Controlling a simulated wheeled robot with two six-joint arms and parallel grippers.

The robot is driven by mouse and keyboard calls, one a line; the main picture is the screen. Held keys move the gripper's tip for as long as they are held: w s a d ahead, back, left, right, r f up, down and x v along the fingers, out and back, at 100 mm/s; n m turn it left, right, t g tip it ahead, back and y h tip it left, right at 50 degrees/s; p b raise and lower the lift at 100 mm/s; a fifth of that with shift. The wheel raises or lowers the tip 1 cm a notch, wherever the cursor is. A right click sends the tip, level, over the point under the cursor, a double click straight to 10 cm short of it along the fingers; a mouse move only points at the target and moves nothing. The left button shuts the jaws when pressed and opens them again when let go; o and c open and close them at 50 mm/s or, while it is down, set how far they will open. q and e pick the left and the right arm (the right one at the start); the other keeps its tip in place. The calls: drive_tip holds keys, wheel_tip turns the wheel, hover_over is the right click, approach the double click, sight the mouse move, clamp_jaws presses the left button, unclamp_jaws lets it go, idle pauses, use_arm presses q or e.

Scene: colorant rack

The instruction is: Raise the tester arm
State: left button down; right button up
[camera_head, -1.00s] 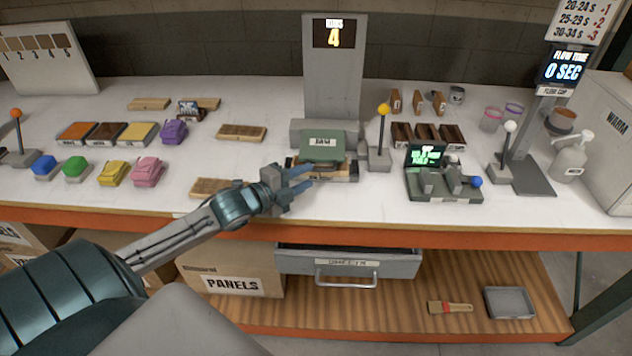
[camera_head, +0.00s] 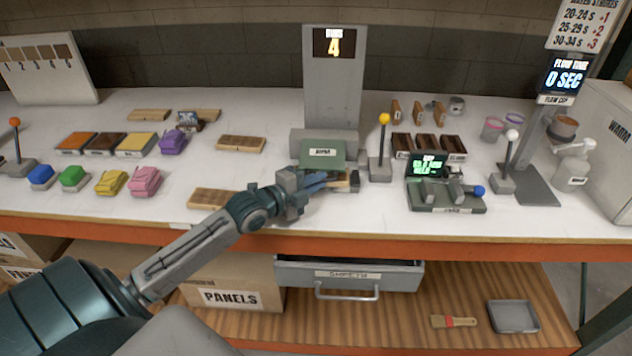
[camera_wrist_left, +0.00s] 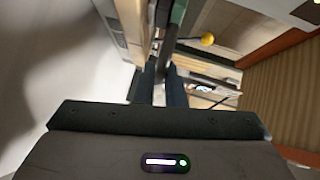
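The tester is a grey machine with a tall back column (camera_head: 334,75) whose display reads 4. Its tester arm is a green block (camera_head: 322,154) with a white label, lying low over a wooden panel (camera_head: 344,181) on the tester's base. My left gripper (camera_head: 325,181) is at the front left of the arm, its blue fingers reaching just below the green block. In the left wrist view, the fingers (camera_wrist_left: 159,88) stand apart with a narrow gap; the green edge (camera_wrist_left: 178,20) lies just beyond them. Contact is unclear. My right gripper is not in view.
A yellow-knobbed lever (camera_head: 383,145) stands right of the tester, and a green device with a small screen (camera_head: 431,166) beyond it. A wooden panel (camera_head: 212,199) lies left of the gripper. An open grey drawer (camera_head: 349,276) hangs below the table edge.

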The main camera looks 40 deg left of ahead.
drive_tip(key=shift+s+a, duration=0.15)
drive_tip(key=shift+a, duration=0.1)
